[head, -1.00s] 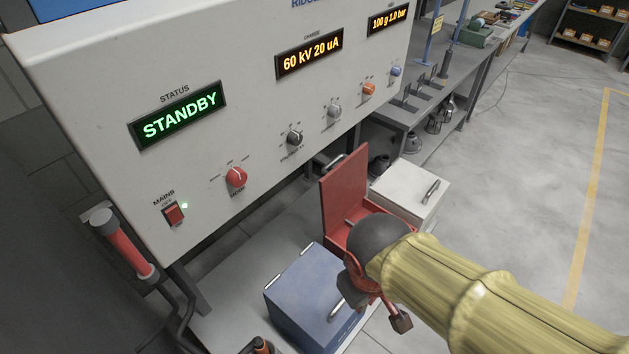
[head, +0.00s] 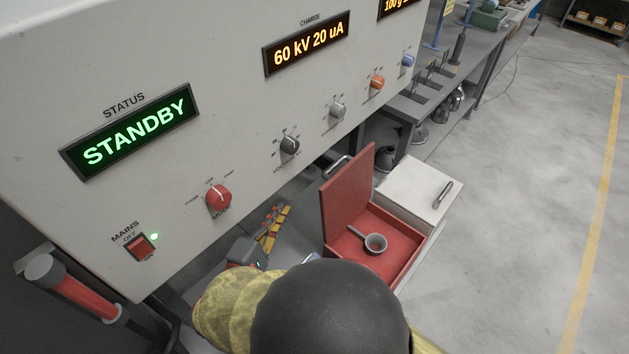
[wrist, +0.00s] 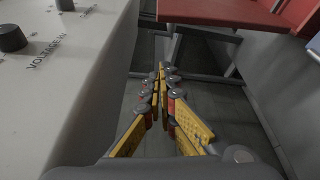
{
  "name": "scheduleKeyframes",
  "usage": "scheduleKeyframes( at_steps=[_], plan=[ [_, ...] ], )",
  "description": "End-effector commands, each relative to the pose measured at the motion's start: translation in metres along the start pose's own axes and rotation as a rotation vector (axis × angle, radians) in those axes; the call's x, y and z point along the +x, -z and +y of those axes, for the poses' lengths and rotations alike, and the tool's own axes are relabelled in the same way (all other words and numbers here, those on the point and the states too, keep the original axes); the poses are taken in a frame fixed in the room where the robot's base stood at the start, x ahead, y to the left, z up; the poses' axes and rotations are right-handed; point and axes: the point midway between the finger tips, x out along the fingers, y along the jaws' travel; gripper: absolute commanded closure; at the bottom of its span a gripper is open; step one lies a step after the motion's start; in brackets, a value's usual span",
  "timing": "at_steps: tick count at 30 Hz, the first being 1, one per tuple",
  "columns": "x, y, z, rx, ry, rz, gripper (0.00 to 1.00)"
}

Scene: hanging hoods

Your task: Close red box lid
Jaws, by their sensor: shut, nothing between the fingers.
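The red box (head: 396,282) stands open, with a small grey ladle or pan (head: 375,243) inside it. Its red lid (head: 346,192) stands up, tilted slightly back, along the box's left side. My gripper (head: 284,210), with yellow fingers, is left of the lid and apart from it, below the panel's knobs. In the wrist view my gripper (wrist: 162,68) is shut and empty, its fingertips together. Red surfaces of the box or lid (wrist: 225,12) show at the top right there; I cannot tell which part. My dark arm joint covers the area in front of the box.
A control panel (head: 200,130) with knobs and lit displays rises close behind my gripper. A white box (head: 413,190) with a handle adjoins the red box at the right. A red-handled bar (head: 80,295) is at the lower left. Open floor lies right.

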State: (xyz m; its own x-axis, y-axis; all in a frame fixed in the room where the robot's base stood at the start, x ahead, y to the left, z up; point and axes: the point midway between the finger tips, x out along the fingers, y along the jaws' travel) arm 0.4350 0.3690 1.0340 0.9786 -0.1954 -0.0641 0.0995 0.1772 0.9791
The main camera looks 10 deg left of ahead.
Motion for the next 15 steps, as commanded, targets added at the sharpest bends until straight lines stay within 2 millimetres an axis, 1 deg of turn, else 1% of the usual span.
scheduleKeyframes(
  at_steps=[1, 3, 8, 11, 15],
  plan=[
    [0.000, 0.001, 0.005, 0.031, -0.023, 0.006, 1.00],
    [0.000, -0.002, 0.007, 0.070, -0.032, -0.001, 1.00],
    [0.007, -0.003, 0.007, 0.098, -0.030, -0.004, 1.00],
    [0.019, -0.003, 0.007, 0.098, -0.029, -0.006, 1.00],
    [0.046, -0.004, 0.006, 0.097, -0.027, -0.009, 1.00]
  ],
)
